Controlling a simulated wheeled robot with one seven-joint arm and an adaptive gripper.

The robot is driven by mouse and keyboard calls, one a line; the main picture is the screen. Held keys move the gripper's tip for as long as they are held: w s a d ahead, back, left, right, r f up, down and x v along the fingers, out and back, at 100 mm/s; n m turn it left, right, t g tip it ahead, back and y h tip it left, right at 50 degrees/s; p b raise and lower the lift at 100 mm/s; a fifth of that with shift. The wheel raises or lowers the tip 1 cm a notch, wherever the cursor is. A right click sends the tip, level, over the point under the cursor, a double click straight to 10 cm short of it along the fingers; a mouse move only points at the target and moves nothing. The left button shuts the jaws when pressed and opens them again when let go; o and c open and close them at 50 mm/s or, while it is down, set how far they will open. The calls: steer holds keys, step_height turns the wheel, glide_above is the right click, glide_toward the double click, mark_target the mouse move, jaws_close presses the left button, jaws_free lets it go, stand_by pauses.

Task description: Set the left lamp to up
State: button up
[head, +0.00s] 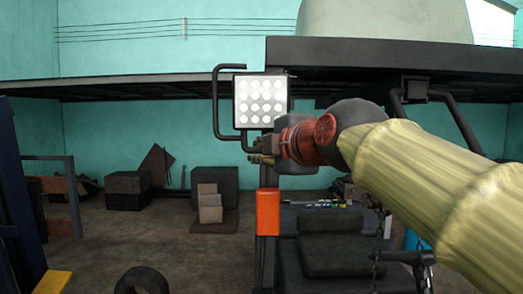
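The lamp (260,101) is a square panel of round white lights in a dark housing. It hangs beside the forklift's dark roof and its lit face points towards me, looking about upright. A bent black tube (216,105) runs along its left side and under it. My gripper (259,151) is just below the lamp's lower edge, by the lower end of the tube. Its fingers are small and dark, and partly hidden by the wrist. I cannot tell whether it is open or shut, or whether it touches the tube or lamp.
The forklift's roof (370,52) spans the upper right, with dark posts below it. An orange post piece (267,211) and a dark seat (330,228) are under my arm. Boxes (212,203) stand against the back wall. A tyre (142,280) lies on the floor.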

jaws_close()
stand_by(0.4)
steer(key=shift+s+f+b, duration=0.1)
steer(key=shift+b, duration=0.25)
steer(key=shift+s+f+b, duration=0.1)
steer(key=shift+b, duration=0.4)
steer(key=shift+s+a+r+b, duration=0.1)
steer(key=shift+s+r+b, duration=0.1)
steer(key=shift+s+b, duration=0.35)
steer(key=shift+s+r+b, duration=0.15)
steer(key=shift+s+b, duration=0.35)
steer(key=shift+b, duration=0.05)
steer(key=shift+s+r, duration=0.25)
steer(key=shift+s, duration=0.1)
steer(key=shift+r, duration=0.1)
steer(key=shift+o, duration=0.7)
jaws_free()
steer(key=shift+s, duration=0.1)
